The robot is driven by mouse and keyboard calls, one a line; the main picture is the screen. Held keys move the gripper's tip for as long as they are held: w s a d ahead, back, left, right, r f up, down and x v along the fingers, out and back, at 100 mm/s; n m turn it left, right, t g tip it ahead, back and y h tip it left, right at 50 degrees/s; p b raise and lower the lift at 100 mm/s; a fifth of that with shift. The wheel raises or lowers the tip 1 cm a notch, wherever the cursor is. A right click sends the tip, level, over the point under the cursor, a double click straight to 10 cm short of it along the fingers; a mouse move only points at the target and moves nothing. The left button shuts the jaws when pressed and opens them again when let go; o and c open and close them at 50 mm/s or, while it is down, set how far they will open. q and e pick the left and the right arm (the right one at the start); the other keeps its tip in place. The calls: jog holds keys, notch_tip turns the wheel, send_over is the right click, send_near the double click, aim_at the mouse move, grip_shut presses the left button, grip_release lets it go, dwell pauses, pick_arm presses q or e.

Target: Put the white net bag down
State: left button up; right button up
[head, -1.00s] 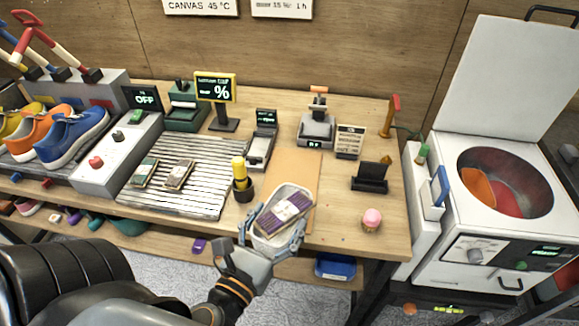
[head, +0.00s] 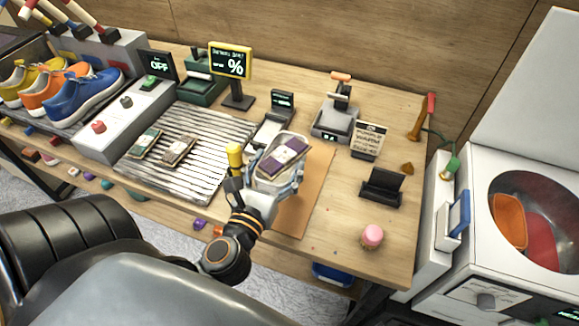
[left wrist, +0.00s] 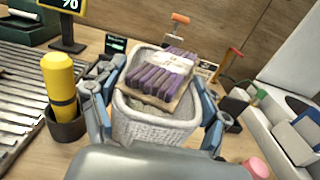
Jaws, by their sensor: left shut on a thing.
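The white net bag (head: 278,184) is an open, basket-like pouch. It also shows in the left wrist view (left wrist: 155,130). A purple bundle with a pale band (left wrist: 168,75) sits tilted in its mouth. My left gripper (head: 272,192) is shut on the bag, with one finger on each side of it, as the left wrist view (left wrist: 158,105) shows. The bag is over the left part of a tan mat (head: 316,185) on the bench. I cannot tell whether its base touches the mat. My right gripper is out of view.
A yellow-handled tool in a dark cup (left wrist: 66,122) stands close left of the bag. A slatted rack (head: 190,190) lies further left. Behind are a small scale (head: 334,122) and a card (head: 368,140). A black stand (head: 382,188) and pink jar (head: 372,236) are right. The mat's right side is clear.

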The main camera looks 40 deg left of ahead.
aim_at(290, 171)
pick_arm(q)
jog(key=w+f, duration=0.2)
jog(key=w+a+f+b, duration=0.1)
jog(key=w+f, duration=0.2)
jog(key=shift+w+a, duration=0.1)
jog(key=shift+w+a+f+b, duration=0.1)
jog(key=shift+w+f+b, duration=0.2)
jog(key=shift+w+f, duration=0.2)
jog(key=f, duration=0.1)
jog(key=f+b, duration=0.1)
jog(key=shift+w+f, duration=0.2)
jog(key=shift+f, duration=0.15)
jog(key=shift+f+b, duration=0.3)
jog(key=shift+f, duration=0.15)
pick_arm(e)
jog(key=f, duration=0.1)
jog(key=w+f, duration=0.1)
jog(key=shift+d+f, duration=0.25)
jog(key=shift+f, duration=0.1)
pick_arm(q)
jog(key=shift+f, duration=0.15)
jog(key=o, duration=1.2)
jog(key=shift+c, duration=0.2)
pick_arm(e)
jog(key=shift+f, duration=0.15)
